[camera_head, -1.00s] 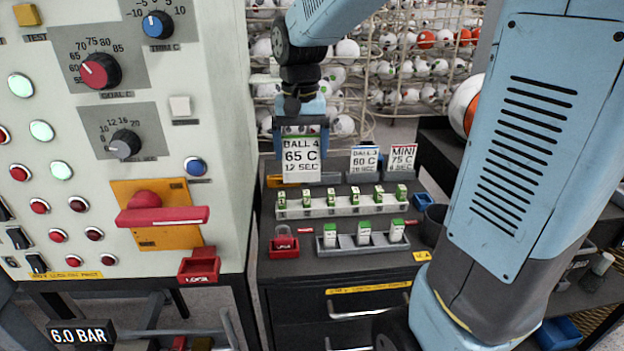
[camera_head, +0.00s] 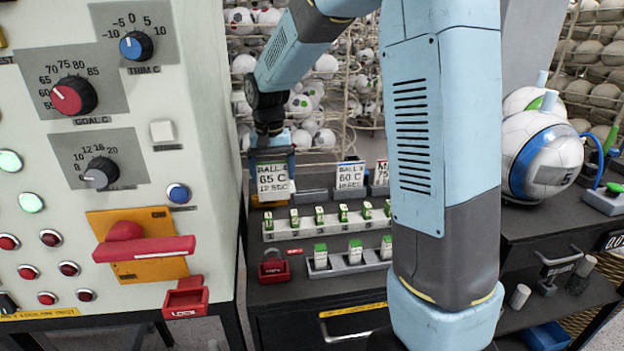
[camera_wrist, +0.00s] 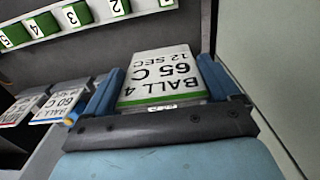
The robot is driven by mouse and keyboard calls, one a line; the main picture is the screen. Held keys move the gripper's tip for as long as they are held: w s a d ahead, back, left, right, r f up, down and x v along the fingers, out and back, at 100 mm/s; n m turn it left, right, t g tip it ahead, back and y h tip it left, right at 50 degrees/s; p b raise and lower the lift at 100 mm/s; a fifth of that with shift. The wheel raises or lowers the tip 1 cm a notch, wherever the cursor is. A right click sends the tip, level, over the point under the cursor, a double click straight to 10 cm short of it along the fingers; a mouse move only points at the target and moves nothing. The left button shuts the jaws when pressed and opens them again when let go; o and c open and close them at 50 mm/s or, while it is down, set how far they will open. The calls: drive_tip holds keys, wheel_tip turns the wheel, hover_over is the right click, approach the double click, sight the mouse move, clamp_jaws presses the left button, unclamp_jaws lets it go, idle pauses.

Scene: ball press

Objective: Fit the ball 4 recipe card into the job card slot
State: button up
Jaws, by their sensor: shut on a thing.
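The ball 4 recipe card (camera_head: 272,180), white with a green top band and reading "65 C 12 SEC", hangs upright between the fingers of my gripper (camera_head: 271,163). In the wrist view the same card (camera_wrist: 158,72) sits between two blue fingers, which are shut on it. My gripper is above the back left of the dark cabinet top, just right of the control panel's edge. I cannot pick out the job card slot in either view.
The control panel (camera_head: 215,110) stands close on the left, with a red handle (camera_head: 145,248) jutting out. Other recipe cards (camera_head: 350,175) stand to the right. In front are a numbered row of green-topped pieces (camera_head: 325,222) and a red padlock (camera_head: 275,268). A ball (camera_head: 545,155) stands at right.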

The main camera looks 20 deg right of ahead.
drive_tip(key=shift+w+f, duration=0.35)
drive_tip(key=shift+f, duration=0.55)
drive_tip(key=shift+w+f, duration=0.3)
drive_tip(key=shift+f, duration=0.6)
drive_tip(key=shift+w+f, duration=0.35)
drive_tip(key=shift+f, duration=0.55)
drive_tip(key=shift+f, duration=0.45)
drive_tip(key=o, duration=0.8)
drive_tip(key=shift+r, duration=0.2)
wheel_tip(320, 180, up, 12)
approach(276, 183)
drive_tip(key=s+f, duration=0.2)
drive_tip(key=s, duration=0.1)
drive_tip(key=f, duration=0.6)
drive_tip(key=shift+a+f, duration=0.15)
drive_tip(key=shift+a, duration=0.1)
drive_tip(key=shift+w+f, duration=0.1)
drive_tip(key=shift+f, duration=3.15)
